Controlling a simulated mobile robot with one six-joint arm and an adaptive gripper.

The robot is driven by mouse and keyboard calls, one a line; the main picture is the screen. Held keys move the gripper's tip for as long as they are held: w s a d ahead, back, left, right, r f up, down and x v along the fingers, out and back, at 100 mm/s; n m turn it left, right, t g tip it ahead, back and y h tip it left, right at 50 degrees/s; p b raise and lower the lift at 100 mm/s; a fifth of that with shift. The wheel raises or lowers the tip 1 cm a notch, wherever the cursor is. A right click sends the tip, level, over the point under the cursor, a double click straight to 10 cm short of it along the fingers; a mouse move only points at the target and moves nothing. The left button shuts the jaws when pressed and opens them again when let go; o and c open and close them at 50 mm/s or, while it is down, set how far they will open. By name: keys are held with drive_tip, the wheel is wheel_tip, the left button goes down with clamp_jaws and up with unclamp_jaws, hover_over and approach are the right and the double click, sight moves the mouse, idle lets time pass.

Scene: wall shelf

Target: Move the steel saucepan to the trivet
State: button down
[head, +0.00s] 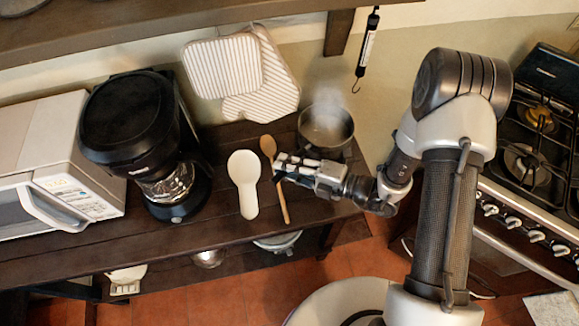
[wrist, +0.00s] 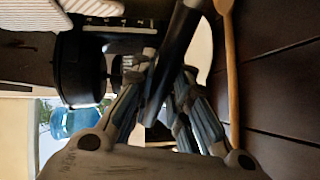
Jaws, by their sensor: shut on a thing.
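The steel saucepan (head: 326,128) is at the right end of the dark wooden counter, with steam above it. I cannot tell whether it rests on the counter or is slightly lifted. My gripper (head: 282,167) is at its near left side, fingers pointing left. In the wrist view my gripper (wrist: 158,95) is shut on a dark bar, the saucepan's handle (wrist: 178,50). The pan's body is not clear in the wrist view. I cannot make out a trivet in either view.
A wooden spoon (head: 280,190) lies close to my fingers, with a white spoon rest (head: 244,180) left of it. A coffee maker (head: 140,125) and microwave (head: 50,165) stand further left. Striped mitts (head: 225,70) and a hanging scale (head: 368,45) are behind. A stove (head: 525,150) stands at right.

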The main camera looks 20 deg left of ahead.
drive_tip(key=c, duration=1.5)
unclamp_jaws()
drive_tip(key=shift+s, duration=0.1)
drive_tip(key=shift+c, duration=0.2)
drive_tip(key=shift+d, duration=0.1)
drive_tip(key=s+d+r+p, duration=0.1)
drive_tip(key=d+p, duration=0.1)
drive_tip(key=d, duration=0.9)
drive_tip(key=shift+s+d+r, duration=0.15)
drive_tip(key=shift+d+r, duration=0.15)
drive_tip(key=shift+r, duration=0.1)
drive_tip(key=s+d+r+n+g+h, duration=0.25)
drive_tip(key=s+r+n+h, duration=0.35)
drive_tip(key=n, duration=0.5)
drive_tip(key=s+d+r+n+g+h, duration=0.1)
drive_tip(key=s+r+n+g+h, duration=0.15)
drive_tip(key=r+n, duration=0.75)
drive_tip(key=s+d+r+n+t+h, duration=0.2)
drive_tip(key=d+r+n+t+h, duration=0.2)
drive_tip(key=n, duration=0.5)
drive_tip(key=s+d+r+n+t+h, duration=0.2)
drive_tip(key=d+r+n+t+h, duration=0.2)
drive_tip(key=d+n, duration=0.4)
drive_tip(key=shift+r+n, duration=0.35)
drive_tip(key=shift+n, duration=0.05)
